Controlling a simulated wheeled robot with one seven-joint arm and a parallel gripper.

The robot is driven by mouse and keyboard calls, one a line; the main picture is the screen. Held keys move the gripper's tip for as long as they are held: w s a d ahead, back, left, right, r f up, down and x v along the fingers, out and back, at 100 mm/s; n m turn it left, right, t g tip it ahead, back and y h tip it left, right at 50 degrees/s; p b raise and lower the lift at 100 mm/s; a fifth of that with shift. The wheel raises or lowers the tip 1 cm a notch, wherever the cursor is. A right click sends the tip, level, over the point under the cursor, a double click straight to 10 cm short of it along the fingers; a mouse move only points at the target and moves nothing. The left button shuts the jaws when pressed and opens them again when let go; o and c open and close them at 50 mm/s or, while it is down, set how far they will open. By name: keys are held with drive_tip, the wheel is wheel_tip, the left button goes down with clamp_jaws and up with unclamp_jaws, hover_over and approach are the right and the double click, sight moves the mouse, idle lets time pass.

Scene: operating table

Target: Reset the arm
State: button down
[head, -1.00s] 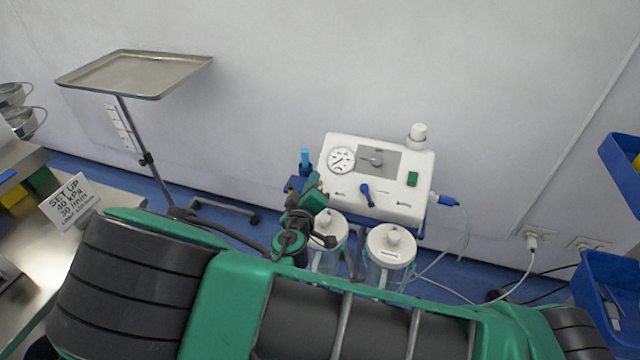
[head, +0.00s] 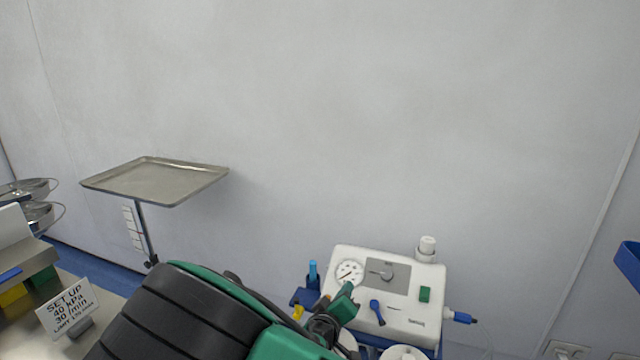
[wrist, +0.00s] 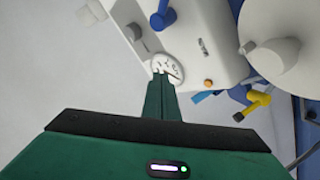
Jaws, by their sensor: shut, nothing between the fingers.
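My gripper (wrist: 162,95) is green and shows large in the wrist view, its two fingers together with nothing between them. The fingertips overlap the edge of the round dial gauge (wrist: 167,68) in that view; I cannot tell whether they touch it. In the head view my gripper (head: 347,290) is small, in front of the left part of the white suction machine (head: 400,275). My green and black arm covers the lower middle of the head view and hides what is behind it.
A steel tray (head: 155,182) on a stand is at the left by the wall. A sign (head: 68,308) reading SET UP 40 kPa 30 l/min stands on the steel counter at the lower left. A blue bin (head: 628,265) is at the right edge. The wall above is bare.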

drive_tip(key=d+m+g+h, duration=0.1)
drive_tip(key=d+m+g, duration=0.1)
drive_tip(key=d, duration=0.3)
drive_tip(key=s+d+r+m+g+h, duration=0.1)
drive_tip(key=d+g, duration=0.1)
drive_tip(key=d, duration=0.4)
drive_tip(key=s+d+m+g+h, duration=0.1)
drive_tip(key=d+m+g, duration=0.1)
drive_tip(key=d, duration=0.4)
drive_tip(key=shift+s+d+r+m, duration=0.15)
drive_tip(key=shift+d+m, duration=0.05)
drive_tip(key=shift+m, duration=0.1)
drive_tip(key=s+d+r+m+g+y, duration=0.2)
drive_tip(key=s+d+r+m+g, duration=0.15)
drive_tip(key=s+d, duration=0.5)
drive_tip(key=s+d+r+m+g+y, duration=0.25)
drive_tip(key=s+d+g, duration=0.25)
drive_tip(key=s+d, duration=0.4)
drive_tip(key=s+r+y, duration=0.2)
drive_tip(key=s+r, duration=0.2)
drive_tip(key=s, duration=0.3)
drive_tip(key=s+a+r+y, duration=0.1)
drive_tip(key=s+r, duration=0.3)
drive_tip(key=s, duration=0.4)
drive_tip(key=shift+s+m+y, duration=0.2)
drive_tip(key=shift+m+y, duration=0.1)
drive_tip(key=shift+y, duration=0.35)
drive_tip(key=shift+w+f, duration=0.1)
drive_tip(key=shift+w, duration=0.05)
